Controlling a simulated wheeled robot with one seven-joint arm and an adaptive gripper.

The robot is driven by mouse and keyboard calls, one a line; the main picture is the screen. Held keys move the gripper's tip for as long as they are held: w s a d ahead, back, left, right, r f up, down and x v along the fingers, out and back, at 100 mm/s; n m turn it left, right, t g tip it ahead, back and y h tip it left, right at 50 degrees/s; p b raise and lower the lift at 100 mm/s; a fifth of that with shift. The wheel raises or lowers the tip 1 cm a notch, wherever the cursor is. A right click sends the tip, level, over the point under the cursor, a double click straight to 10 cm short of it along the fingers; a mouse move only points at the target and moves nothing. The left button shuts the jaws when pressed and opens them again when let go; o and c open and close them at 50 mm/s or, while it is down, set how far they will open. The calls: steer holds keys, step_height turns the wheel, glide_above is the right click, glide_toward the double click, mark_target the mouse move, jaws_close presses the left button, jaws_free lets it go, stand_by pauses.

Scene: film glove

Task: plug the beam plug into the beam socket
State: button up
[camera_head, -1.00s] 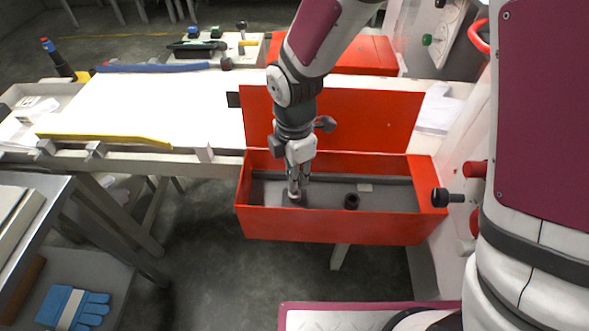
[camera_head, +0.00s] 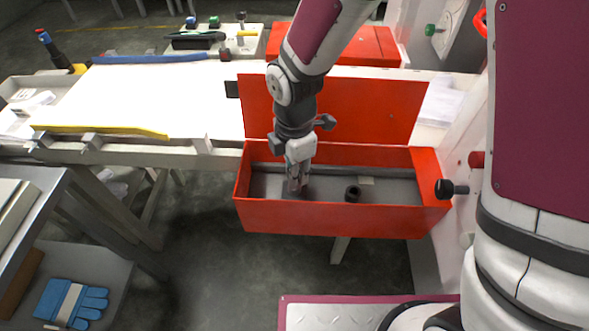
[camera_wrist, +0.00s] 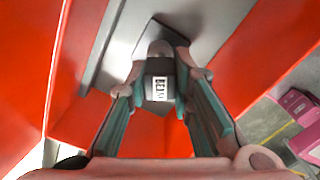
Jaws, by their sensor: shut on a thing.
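In the wrist view my gripper (camera_wrist: 159,92) is shut on the beam plug (camera_wrist: 160,68), a grey block with a white label that appears to read BEAM. A finger presses on each side of it. In the head view my gripper (camera_head: 298,184) points down inside the left part of an open red box (camera_head: 340,222). The plug is too small and covered there to make out, and I cannot tell whether it touches the floor of the box. I cannot identify the beam socket in either view.
A short dark cylinder (camera_head: 352,193) stands in the box, right of my gripper. The raised red lid (camera_head: 375,112) is close behind my arm. A black knob (camera_head: 446,189) sticks out beyond the box's right end. A white bench (camera_head: 160,100) lies behind, left.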

steer(key=shift+f+b, duration=0.75)
steer(key=shift+f, duration=0.25)
stand_by(0.5)
steer(key=o, duration=1)
steer(key=shift+s, duration=0.1)
steer(key=shift+r, duration=0.1)
